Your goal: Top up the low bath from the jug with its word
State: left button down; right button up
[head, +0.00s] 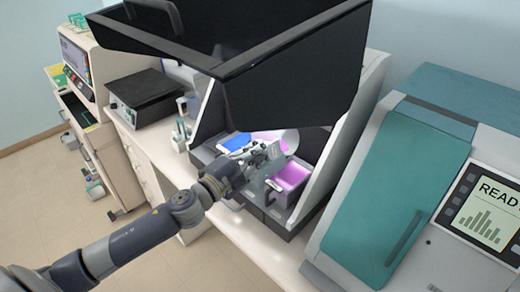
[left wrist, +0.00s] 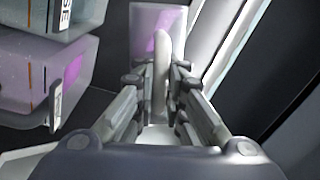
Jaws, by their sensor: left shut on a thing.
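My left gripper (head: 268,153) reaches in under the raised dark hood, over the baths. In the left wrist view it (left wrist: 162,90) is shut on the pale upright handle of a translucent jug (left wrist: 143,17) with pinkish-purple showing in it. In the head view the pale jug (head: 290,139) is partly hidden by the gripper. A bath with pink-purple liquid (head: 291,177) stands just right of and below the gripper. A blue bath (head: 236,142) lies to its left. In the left wrist view, translucent containers with pink (left wrist: 30,75) stand at left; a label is cut off and unreadable.
The dark hood (head: 290,80) hangs close above the gripper. A teal machine (head: 400,180) with a screen reading READY stands at right. A black-topped device (head: 143,97) sits on the white counter at left. A light side wall (head: 335,150) bounds the bath space on the right.

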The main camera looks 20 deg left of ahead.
pick_arm(q)
jog(key=shift+d+f+m, duration=0.15)
jog(key=shift+f+m, duration=0.1)
jog(key=shift+m, duration=0.45)
dwell(0.4)
jog(key=shift+r+n+p, duration=0.3)
jog(key=shift+n, duration=0.4)
jog(key=shift+a+r+n+p, duration=0.2)
jog(key=shift+r+n+p, duration=0.2)
jog(key=shift+n+p, duration=0.3)
jog(key=shift+r+n+p, duration=0.1)
jog(key=shift+n+p, duration=0.2)
jog(key=shift+n, duration=0.3)
jog(key=shift+w, duration=0.1)
